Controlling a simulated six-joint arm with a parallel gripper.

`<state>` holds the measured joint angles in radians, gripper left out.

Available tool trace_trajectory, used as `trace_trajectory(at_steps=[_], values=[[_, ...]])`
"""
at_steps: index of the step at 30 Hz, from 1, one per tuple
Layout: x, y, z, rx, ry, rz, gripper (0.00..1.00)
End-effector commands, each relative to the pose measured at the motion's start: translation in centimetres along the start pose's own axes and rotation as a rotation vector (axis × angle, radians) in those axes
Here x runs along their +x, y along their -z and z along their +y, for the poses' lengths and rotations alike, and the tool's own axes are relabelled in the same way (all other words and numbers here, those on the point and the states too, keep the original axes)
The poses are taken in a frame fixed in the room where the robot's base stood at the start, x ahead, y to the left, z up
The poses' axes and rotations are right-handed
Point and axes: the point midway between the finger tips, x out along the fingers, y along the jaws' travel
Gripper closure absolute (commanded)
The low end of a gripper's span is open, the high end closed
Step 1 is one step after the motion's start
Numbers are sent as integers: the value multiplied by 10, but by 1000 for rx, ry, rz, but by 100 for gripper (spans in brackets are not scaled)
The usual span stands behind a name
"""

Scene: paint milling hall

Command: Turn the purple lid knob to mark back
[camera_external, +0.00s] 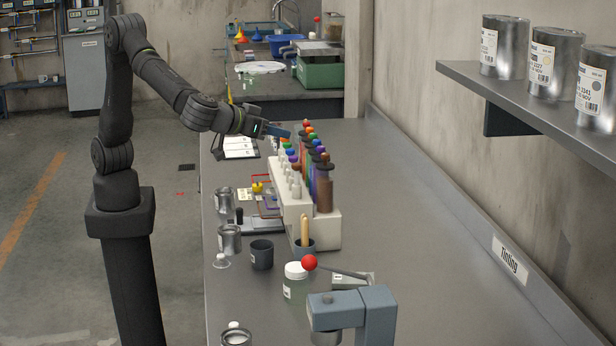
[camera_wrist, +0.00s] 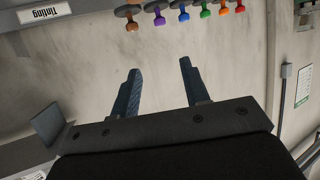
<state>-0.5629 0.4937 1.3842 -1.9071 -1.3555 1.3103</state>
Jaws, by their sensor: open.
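A row of coloured lid knobs crosses the top of the wrist view. The purple lid knob (camera_wrist: 158,18) is second from the left, between brown and blue. In the camera_external view, the knobs stand on the white dispenser rack (camera_external: 328,231), and the purple one cannot be told apart surely there. My gripper (camera_external: 286,133) is at the far end of the rack, level with the knob tops or slightly above. In the wrist view my gripper (camera_wrist: 159,66) is open and empty, its two blue fingers apart from every knob. I cannot read any mark or the knob's turned position.
A red ball-ended lever (camera_external: 309,262) rises from the blue-grey device (camera_external: 352,309) at the near end. Metal cans, a dark cup (camera_external: 262,254) and a white-lidded jar (camera_external: 295,283) stand near the rack. A wall shelf (camera_external: 530,105) holds large tins. The bench's right side is clear.

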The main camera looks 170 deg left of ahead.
Motion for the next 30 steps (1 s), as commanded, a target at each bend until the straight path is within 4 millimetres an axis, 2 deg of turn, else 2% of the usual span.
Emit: trace_trajectory(at_steps=[1, 6, 12, 16, 20, 30], values=[[1, 4, -12, 18, -49, 2, 58], [2, 0, -40, 88, -209, -3, 58], [0, -8, -58, 137, -309, -12, 58], [5, -11, -58, 145, -322, -14, 58], [22, -11, -52, 143, -319, -14, 58], [93, -14, -29, 143, -318, -14, 58]])
